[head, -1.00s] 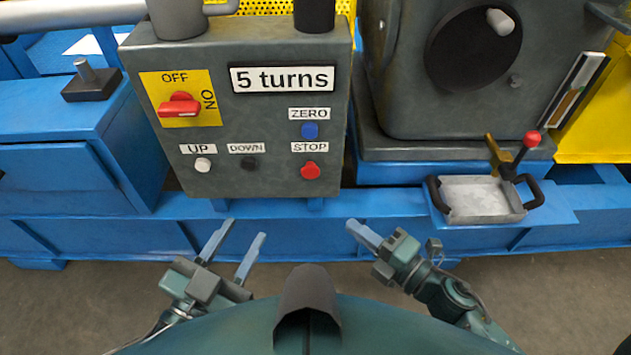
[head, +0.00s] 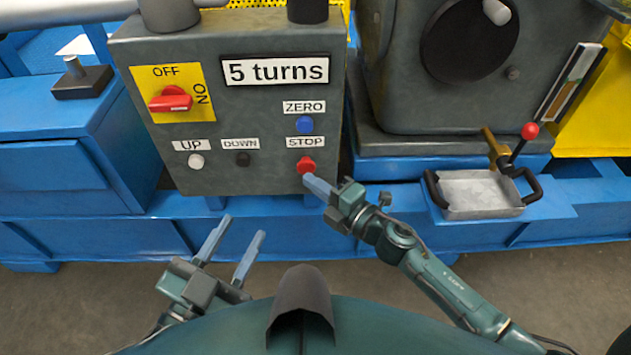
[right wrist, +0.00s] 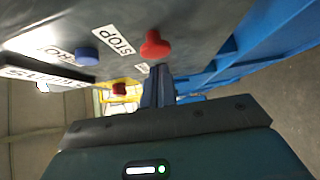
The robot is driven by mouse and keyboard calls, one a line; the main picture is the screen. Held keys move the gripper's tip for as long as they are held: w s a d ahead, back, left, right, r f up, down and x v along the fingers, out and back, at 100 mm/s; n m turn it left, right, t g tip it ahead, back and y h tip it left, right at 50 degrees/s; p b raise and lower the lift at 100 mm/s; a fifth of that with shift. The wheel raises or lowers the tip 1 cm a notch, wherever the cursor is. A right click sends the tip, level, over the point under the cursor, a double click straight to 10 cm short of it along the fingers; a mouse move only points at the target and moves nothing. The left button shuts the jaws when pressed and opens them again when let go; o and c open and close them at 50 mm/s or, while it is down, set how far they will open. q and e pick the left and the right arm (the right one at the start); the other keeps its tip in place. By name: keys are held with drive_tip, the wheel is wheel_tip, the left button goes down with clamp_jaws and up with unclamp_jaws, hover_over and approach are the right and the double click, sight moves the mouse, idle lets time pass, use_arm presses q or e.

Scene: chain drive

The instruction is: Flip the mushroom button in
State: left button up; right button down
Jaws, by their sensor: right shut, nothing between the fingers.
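The red mushroom button (head: 306,165) sits under the STOP label on the grey control panel (head: 235,175). It also shows in the right wrist view (right wrist: 155,46), standing out from the panel face. My right gripper (head: 308,180) is shut and empty, its fingertips just below the button in the head view. In the right wrist view its fingertips (right wrist: 159,68) point at the button and lie very close; I cannot tell whether they touch. My left gripper (head: 242,228) is open and empty, low in front of the blue bench.
A blue ZERO button (head: 304,124) is above the red one. White UP (head: 196,162) and black DOWN (head: 242,159) buttons and a red OFF/ON switch (head: 171,99) are to the left. A metal tray (head: 482,194) with black handles stands at right.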

drive_tip(key=shift+w, duration=0.5)
